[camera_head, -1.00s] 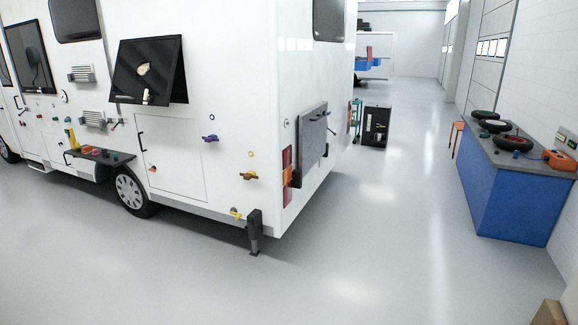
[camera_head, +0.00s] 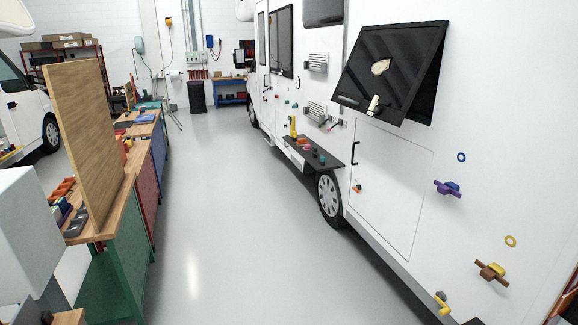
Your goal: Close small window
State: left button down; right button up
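The small window (camera_head: 388,62) is a black-framed dark pane on the side of the white motorhome (camera_head: 490,120), at the upper right of the head view. It is tilted outward, its lower edge standing away from the wall. A pale handle or latch (camera_head: 374,104) is near its lower edge, and a cream-coloured piece (camera_head: 380,67) shows in the middle of the pane. Neither of my grippers is in view.
A fold-out shelf (camera_head: 314,153) with small items sticks out from the motorhome's side. Workbenches (camera_head: 112,250) with an upright wooden board (camera_head: 88,140) line the left. The grey floor (camera_head: 225,220) between them is clear. A black bin (camera_head: 196,97) stands at the back.

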aim_at(391, 63)
jog(key=i+j, duration=0.15)
jog(key=i, duration=0.4)
jog(key=i+j+z, duration=0.15)
jog(key=i, duration=0.4)
